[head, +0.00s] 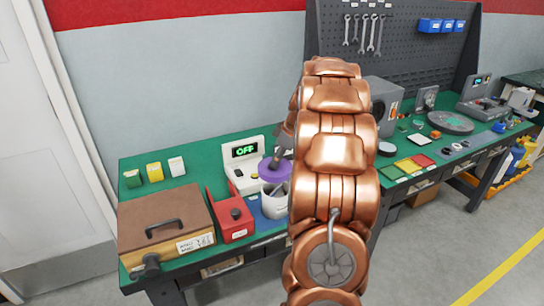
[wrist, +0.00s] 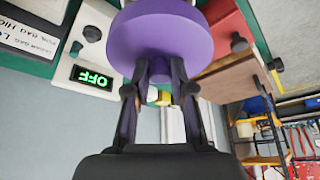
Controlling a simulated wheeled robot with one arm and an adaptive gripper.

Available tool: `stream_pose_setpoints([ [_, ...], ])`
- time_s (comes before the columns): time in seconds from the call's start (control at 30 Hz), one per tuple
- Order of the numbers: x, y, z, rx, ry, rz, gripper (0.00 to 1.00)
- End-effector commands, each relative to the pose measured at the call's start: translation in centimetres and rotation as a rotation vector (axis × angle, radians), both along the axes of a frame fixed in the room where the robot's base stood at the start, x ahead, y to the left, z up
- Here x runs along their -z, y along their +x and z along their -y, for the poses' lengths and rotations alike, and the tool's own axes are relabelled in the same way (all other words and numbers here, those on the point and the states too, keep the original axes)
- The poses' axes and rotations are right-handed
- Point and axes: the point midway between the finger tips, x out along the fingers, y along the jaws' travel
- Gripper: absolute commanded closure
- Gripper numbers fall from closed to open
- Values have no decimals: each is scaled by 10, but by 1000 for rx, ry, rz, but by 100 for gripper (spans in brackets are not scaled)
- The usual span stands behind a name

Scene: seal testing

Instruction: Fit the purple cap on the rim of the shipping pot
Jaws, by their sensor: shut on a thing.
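The purple cap (head: 268,172) is a round disc, held over the left part of the green bench. It also fills the top middle of the wrist view (wrist: 160,35). My gripper (wrist: 159,74) is shut on the cap's centre, with a finger on each side. In the head view my gripper (head: 281,156) is partly hidden behind my copper arm. The pale grey shipping pot (head: 273,204) stands just below the cap, its right side hidden by my arm. The cap looks above the pot's rim and apart from it; the exact gap is hard to tell.
A white device (head: 241,170) with a green OFF display stands behind the pot. A red box (head: 233,222) and a brown-lidded case (head: 166,226) are to the left. A blue mat (head: 256,214) lies by the pot. Several small blocks stand at the back left.

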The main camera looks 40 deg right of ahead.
Motion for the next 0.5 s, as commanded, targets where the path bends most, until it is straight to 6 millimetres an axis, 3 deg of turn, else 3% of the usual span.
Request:
stream_pose_setpoints([
  [0.5, 17, -1, 2, 4, 0, 1, 100],
])
